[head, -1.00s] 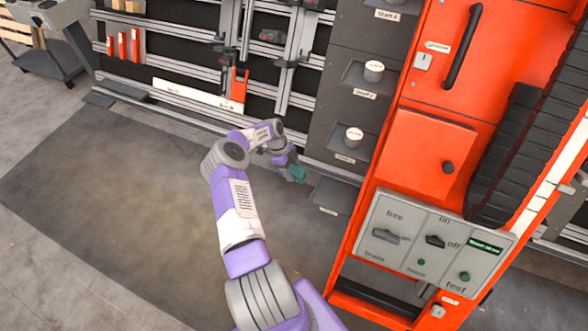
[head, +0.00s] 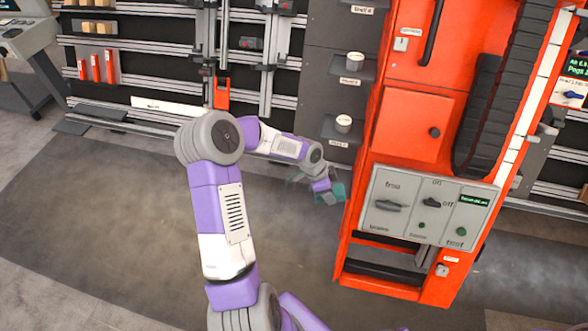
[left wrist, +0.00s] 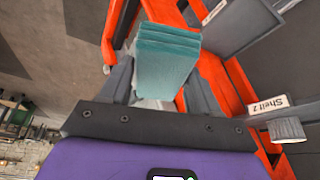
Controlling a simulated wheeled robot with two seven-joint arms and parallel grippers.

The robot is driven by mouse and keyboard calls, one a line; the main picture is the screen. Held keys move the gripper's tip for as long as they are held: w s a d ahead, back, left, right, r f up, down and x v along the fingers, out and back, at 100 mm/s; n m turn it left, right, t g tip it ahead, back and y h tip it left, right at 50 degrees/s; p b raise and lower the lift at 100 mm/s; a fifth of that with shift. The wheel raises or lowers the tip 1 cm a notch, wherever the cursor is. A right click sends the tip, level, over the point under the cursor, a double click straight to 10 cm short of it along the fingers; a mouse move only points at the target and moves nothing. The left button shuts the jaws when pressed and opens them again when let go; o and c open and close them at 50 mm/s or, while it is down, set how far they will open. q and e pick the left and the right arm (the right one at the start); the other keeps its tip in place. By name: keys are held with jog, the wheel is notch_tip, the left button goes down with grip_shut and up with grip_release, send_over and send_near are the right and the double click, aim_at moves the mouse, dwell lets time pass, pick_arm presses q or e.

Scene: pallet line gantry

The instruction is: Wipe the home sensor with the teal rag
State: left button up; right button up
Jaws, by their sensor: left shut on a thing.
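The teal rag (head: 333,192) is a folded block in my left gripper (head: 326,187), close to the left side of the red gantry column. In the left wrist view the rag (left wrist: 165,62) sits between the two dark fingers of the gripper (left wrist: 160,85), which are shut on it. The rag appears clear of any surface. I cannot tell for sure which part is the home sensor; a small pale fitting (head: 441,270) with an unreadable label sits low on the red column (head: 403,128). My right gripper is not in view.
A grey control panel (head: 428,206) with knobs is on the red column's front. Dark shelves with pale round knobs (head: 343,123) stand left of it. A black cable chain (head: 490,100) runs along its right. The floor (head: 110,200) on the left is clear.

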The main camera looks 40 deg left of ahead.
pick_arm(q)
jog(key=d+r+n, duration=0.1)
jog(key=d+r, duration=0.3)
jog(key=d, duration=0.3)
jog(key=d+r+n+y, duration=0.1)
jog(key=d+r+n, duration=0.1)
jog(key=d+r, duration=0.3)
jog(key=d+r+n, duration=0.2)
jog(key=d+r, duration=0.3)
jog(key=d, duration=0.6)
jog(key=shift+d+t+y, duration=0.2)
jog(key=shift+t+y, duration=0.2)
